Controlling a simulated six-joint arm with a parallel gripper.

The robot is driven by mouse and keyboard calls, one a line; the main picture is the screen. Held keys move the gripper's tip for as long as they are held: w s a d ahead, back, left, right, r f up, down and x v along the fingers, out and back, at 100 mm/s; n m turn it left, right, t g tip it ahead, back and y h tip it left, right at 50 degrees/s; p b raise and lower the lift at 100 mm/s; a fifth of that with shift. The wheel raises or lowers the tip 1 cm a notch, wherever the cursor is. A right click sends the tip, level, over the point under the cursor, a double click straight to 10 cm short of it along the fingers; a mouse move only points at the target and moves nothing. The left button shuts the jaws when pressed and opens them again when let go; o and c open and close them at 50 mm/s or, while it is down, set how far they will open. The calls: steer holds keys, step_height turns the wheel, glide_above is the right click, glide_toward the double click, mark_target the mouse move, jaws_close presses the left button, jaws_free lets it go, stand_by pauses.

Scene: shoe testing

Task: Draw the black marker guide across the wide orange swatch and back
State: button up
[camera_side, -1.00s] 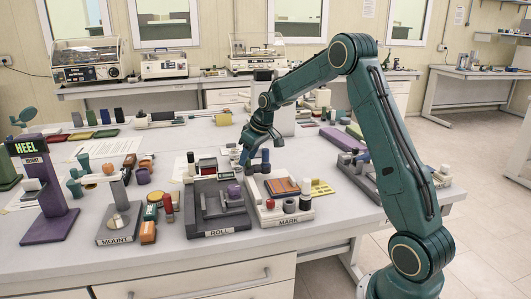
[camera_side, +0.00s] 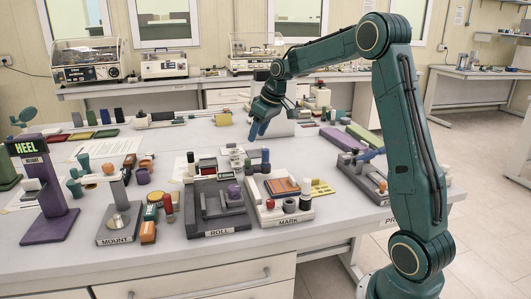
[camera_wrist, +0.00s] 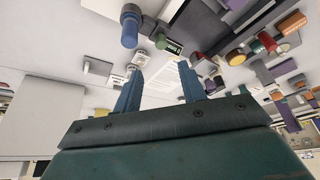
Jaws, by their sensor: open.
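The white station labelled MARK (camera_side: 268,217) stands at the front middle of the table in the side view. The wide orange swatch (camera_side: 283,186) lies flat on it. A short black cylinder (camera_side: 290,206), which looks like the marker guide, stands upright in front of the swatch. A white cylinder with a dark top (camera_side: 305,199) stands to its right, so I cannot be sure which is the guide. My gripper (camera_side: 257,134) is open and empty, above and behind the station, clear of it. Its two blue fingers (camera_wrist: 160,76) are apart with nothing between them in the wrist view.
Dark blue posts (camera_side: 265,160) stand at the back of the MARK station. The grey ROLL station (camera_side: 218,228) adjoins it at left. A yellow plate (camera_side: 322,188) lies at right. Loose cylinders and blocks crowd the left. Some table behind the stations is bare.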

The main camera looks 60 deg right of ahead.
steer(key=shift+v, duration=1.95)
steer(key=shift+a+r, duration=0.1)
steer(key=s+a+r, duration=0.2)
steer(key=s+a, duration=0.4)
steer(key=a, duration=0.2)
steer(key=s+a+r, duration=0.3)
steer(key=s+a, duration=0.2)
steer(key=a, duration=0.3)
steer(key=s+a+f, duration=0.2)
steer(key=s+a, duration=0.1)
steer(key=s, duration=0.5)
steer(key=s+a+f+t, duration=0.1)
steer(key=s+a+f, duration=0.2)
steer(key=s, duration=0.5)
steer(key=shift+s+a+f, duration=0.25)
steer(key=shift+s+a, duration=0.15)
steer(key=shift+a, duration=0.25)
